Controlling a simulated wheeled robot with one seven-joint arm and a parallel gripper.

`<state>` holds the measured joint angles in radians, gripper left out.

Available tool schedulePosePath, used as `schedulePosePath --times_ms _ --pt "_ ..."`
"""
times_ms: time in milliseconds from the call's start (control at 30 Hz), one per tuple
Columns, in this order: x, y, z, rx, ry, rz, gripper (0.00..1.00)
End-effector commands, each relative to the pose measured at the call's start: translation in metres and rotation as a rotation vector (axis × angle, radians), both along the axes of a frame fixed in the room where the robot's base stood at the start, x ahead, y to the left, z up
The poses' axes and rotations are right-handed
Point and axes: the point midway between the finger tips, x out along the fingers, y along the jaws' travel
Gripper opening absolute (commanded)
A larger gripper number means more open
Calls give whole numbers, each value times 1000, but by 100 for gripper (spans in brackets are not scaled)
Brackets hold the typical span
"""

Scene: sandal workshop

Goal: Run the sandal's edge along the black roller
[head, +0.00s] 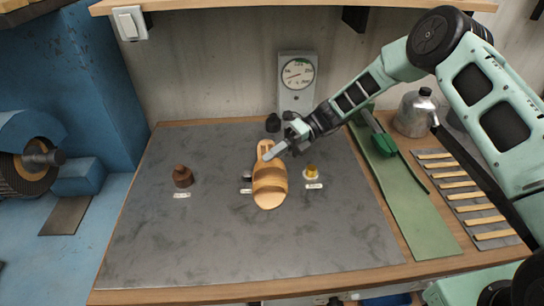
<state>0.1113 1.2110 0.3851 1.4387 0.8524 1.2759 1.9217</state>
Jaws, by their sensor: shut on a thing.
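My gripper (280,149) is shut on a tan sandal (269,195) with brown bands, near its upper end. The sandal is over the middle of the dark grey worktop (330,230), its long side pointing towards me. A small dark piece (246,176) with a white label shows at the sandal's left edge; most of it is hidden behind the sandal. It may be the black roller, and I cannot tell whether the sandal touches it. Another small black round thing (273,123) stands farther back, near the gauge.
A brown knob-like piece (182,177) stands left and a yellow-and-white one (311,173) right, both labelled. A gauge (297,75) stands at the back wall. The front worktop is clear.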

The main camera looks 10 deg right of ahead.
Motion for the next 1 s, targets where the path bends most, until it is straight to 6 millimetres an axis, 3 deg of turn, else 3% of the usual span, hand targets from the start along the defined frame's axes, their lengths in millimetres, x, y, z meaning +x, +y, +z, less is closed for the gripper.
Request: schedulePosePath --times_ms 1000 --pt "18 -3 2 5 -1 0 0"
